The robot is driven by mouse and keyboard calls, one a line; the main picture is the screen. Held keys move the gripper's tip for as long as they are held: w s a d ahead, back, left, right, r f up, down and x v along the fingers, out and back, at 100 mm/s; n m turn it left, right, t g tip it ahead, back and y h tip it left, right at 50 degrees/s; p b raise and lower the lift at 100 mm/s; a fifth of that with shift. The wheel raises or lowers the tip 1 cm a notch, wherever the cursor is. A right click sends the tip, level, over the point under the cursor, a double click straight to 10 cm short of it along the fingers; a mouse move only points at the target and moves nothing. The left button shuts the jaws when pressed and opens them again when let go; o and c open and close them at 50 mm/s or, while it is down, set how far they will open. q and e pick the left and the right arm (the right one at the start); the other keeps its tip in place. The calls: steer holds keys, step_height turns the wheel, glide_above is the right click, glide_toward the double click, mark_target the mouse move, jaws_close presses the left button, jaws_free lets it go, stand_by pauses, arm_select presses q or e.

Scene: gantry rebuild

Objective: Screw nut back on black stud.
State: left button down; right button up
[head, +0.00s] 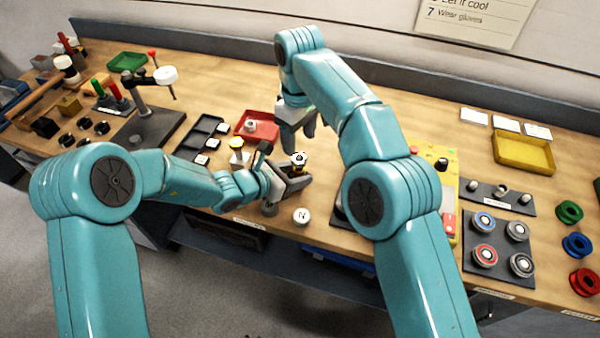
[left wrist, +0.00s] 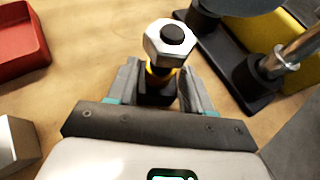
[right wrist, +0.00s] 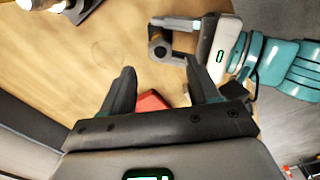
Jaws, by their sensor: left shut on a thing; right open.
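The silver hex nut (left wrist: 170,42) sits around the top of the black stud (left wrist: 172,34) in the left wrist view. A yellow band (left wrist: 158,74) and a dark body show below it. I cannot tell how far the nut is threaded. My left gripper (head: 296,182) is shut on the stud's dark lower body, with one finger on each side. The nut also shows in the head view (head: 299,158). My right gripper (head: 297,126) is open and empty, above and behind the stud. In the right wrist view its fingers (right wrist: 163,88) are apart, with the nut and stud beyond them.
A red tray (head: 257,128) and a black compartment tray (head: 205,135) lie left of the grippers. A white round piece marked N (head: 302,216) is near the front edge. A yellow panel (head: 450,160) and a plate of round parts (head: 500,240) stand to the right.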

mark_target(299, 157)
steer(key=shift+f, duration=3)
steer(key=c, duration=1.1)
steer(key=o, duration=1.3)
steer(key=shift+r, duration=0.15)
step_height(299, 157, up, 7)
steer(key=shift+r, duration=0.15)
arm_select(q)
steer(key=shift+c, duration=1.9)
jaws_free()
steer(key=shift+a, duration=0.1)
